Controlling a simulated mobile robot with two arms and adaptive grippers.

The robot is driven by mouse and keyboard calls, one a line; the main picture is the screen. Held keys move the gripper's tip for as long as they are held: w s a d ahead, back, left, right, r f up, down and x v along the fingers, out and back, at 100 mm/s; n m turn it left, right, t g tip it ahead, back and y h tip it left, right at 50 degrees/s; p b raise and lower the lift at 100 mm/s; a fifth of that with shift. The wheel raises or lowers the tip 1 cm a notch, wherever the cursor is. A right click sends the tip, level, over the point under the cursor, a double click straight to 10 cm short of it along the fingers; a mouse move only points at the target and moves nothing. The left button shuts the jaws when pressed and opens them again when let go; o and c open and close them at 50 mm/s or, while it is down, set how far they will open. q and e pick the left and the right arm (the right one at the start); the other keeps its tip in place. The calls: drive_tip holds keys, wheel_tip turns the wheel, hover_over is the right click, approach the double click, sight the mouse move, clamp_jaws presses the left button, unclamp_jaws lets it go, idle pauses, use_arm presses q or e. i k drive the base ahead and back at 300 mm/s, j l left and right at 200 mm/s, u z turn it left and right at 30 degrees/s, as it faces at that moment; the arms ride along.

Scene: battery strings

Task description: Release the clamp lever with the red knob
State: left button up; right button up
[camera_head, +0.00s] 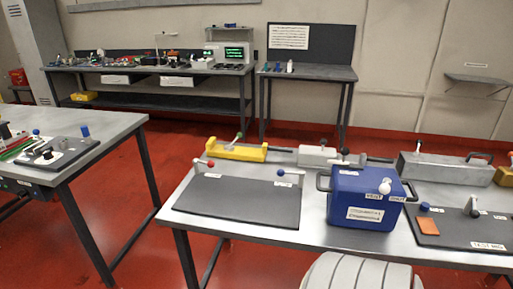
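A small clamp lever with a red knob (211,163) is at the back left of a dark grey board (236,205) on the near table. A pale part and a white label sit beside the knob. A blue knob (281,172) with a white label is on the same board, to the right. Whether either lever is clamped is too small to tell. Neither of my grippers is in view.
A blue box (352,208) with side handles stands right of the board. Behind are a yellow block (236,150) with a green-knobbed lever and grey boxes (432,168). Another dark board (455,232) is at right. A second table (105,128) is at left, with red floor between.

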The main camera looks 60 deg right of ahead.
sight(210, 164)
drive_tip(key=z, duration=1.5)
drive_tip(key=i+l+z, duration=0.1)
drive_tip(key=i+l, duration=0.2)
drive_tip(key=l, duration=0.1)
